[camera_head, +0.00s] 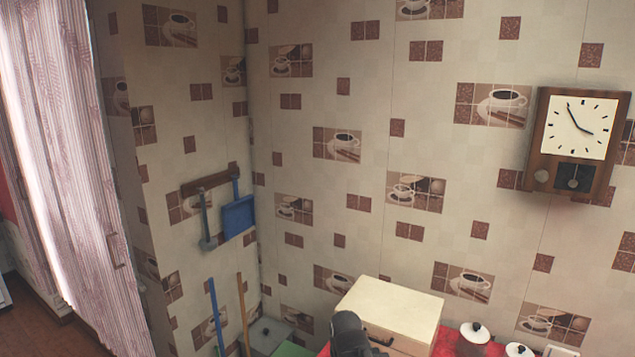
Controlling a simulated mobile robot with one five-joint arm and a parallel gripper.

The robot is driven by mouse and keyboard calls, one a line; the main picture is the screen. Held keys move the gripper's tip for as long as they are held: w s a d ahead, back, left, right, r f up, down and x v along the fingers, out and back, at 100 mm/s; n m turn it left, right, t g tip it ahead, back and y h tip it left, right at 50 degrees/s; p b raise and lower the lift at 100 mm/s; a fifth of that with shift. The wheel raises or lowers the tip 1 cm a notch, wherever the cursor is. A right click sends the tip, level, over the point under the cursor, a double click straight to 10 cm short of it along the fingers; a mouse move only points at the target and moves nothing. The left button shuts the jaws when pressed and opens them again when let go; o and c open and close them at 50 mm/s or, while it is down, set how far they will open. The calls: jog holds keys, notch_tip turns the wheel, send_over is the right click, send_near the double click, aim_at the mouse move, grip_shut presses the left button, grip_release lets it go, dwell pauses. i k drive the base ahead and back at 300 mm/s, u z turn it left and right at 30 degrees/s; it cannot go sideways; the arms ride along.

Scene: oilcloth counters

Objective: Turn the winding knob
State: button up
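A wooden wall clock (575,143) hangs on the tiled wall at the right. It has a white face with black hands. A dark rounded part at the bottom edge, in front of the cream box, looks like the end of my arm with my gripper (350,338). It is far below and left of the clock and touches neither clock nor knob. Its fingers cannot be made out.
A cream box (390,306) and white lidded pots (474,336) stand on a red counter below. A wall rack (209,179) holds a blue dustpan (238,217). A striped curtain (65,150) hangs at the left. The wall around the clock is clear.

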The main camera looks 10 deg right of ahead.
aim_at(541, 176)
jog(key=z, duration=0.95)
